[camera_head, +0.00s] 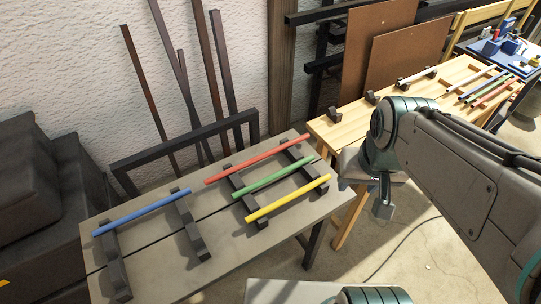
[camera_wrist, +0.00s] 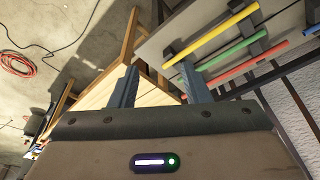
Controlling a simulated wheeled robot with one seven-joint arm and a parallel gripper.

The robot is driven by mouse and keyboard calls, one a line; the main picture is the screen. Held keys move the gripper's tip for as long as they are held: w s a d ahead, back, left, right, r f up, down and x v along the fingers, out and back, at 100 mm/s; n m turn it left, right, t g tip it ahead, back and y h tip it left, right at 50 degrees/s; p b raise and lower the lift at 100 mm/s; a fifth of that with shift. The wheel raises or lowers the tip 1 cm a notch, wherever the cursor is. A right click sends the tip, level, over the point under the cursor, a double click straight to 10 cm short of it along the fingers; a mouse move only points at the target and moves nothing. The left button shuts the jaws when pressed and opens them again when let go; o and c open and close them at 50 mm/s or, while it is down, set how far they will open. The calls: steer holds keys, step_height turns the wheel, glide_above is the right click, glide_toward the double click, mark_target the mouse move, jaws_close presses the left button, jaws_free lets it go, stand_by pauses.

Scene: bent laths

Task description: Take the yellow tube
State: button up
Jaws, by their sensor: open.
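The yellow tube (camera_head: 288,200) lies across dark notched supports at the front right of the grey table, in front of the green tube (camera_head: 273,177). In the wrist view the yellow tube (camera_wrist: 212,33) lies beyond the right finger, apart from it. My gripper (camera_wrist: 155,85) is open, with nothing between its two fingers. In the head view my gripper (camera_head: 384,206) hangs to the right of the yellow tube, past the table's right end.
A red tube (camera_head: 257,159) and a blue tube (camera_head: 142,212) also lie on supports on the grey table (camera_head: 215,270). A wooden bench (camera_head: 335,128) with boards stands behind my arm. Dark bars lean on the wall. A cable (camera_head: 400,247) lies on the floor.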

steer(key=w+a+f+m+g+y, duration=0.1)
steer(key=w+a+f+m+g, duration=0.1)
steer(key=w+a+f+m, duration=0.25)
steer(key=m+h, duration=0.1)
steer(key=m, duration=0.5)
glide_above(291, 196)
step_height(291, 196, down, 6)
steer(key=shift+g, duration=0.4)
step_height(291, 196, down, 14)
steer(key=shift+r+b, duration=0.2)
steer(key=shift+b, duration=0.85)
jaws_close()
